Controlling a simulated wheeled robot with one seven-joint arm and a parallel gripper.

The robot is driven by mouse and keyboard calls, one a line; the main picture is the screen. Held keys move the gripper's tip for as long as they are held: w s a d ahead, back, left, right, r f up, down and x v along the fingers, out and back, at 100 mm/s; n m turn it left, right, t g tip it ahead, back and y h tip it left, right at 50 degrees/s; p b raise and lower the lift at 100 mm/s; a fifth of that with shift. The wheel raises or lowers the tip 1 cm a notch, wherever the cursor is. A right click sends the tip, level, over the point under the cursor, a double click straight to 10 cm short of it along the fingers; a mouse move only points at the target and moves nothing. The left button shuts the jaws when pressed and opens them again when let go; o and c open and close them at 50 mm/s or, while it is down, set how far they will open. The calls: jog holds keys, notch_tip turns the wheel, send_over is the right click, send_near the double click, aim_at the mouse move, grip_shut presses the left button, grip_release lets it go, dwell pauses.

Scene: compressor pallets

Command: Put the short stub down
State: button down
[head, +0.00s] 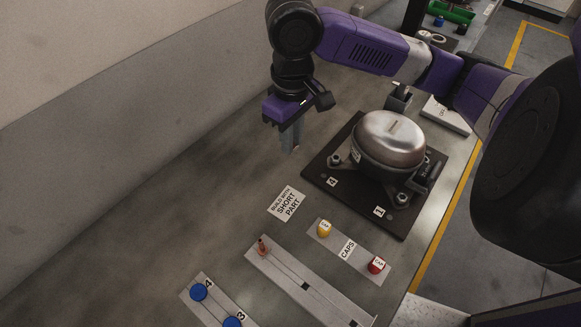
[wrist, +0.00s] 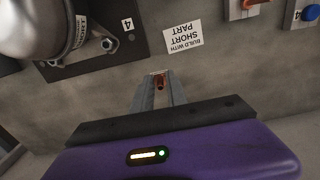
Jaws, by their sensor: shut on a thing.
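My gripper (head: 293,145) points down over the bare bench, left of the compressor pallet and behind the sign "BUILD WITH SHORT PART" (head: 287,203). In the wrist view my gripper (wrist: 160,78) is shut on a small copper-coloured stub (wrist: 160,83), mostly hidden between the fingers. In the head view the held stub cannot be made out. Whether it touches the bench cannot be told. Another copper-coloured piece (head: 262,246) stands at the left end of a pale rack strip (head: 283,273), which has dark square slots along it.
The silver compressor (head: 391,140) sits on a dark pallet (head: 326,176) with bolts and number labels. A caps strip (head: 347,249) holds a yellow cap (head: 324,229) and a red cap (head: 376,265). Blue discs (head: 198,292) sit on a numbered strip. The bench left of the sign is clear.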

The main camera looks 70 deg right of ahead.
notch_tip(320, 180, down, 10)
dwell(0.5)
jog(key=shift+f+b, duration=0.15)
jog(key=shift+b, duration=0.15)
jog(key=c, duration=1.3)
grip_release()
notch_tip(320, 180, up, 12)
jog(key=shift+r+p, duration=0.2)
jog(key=shift+p, duration=0.3)
jog(key=shift+s, duration=0.15)
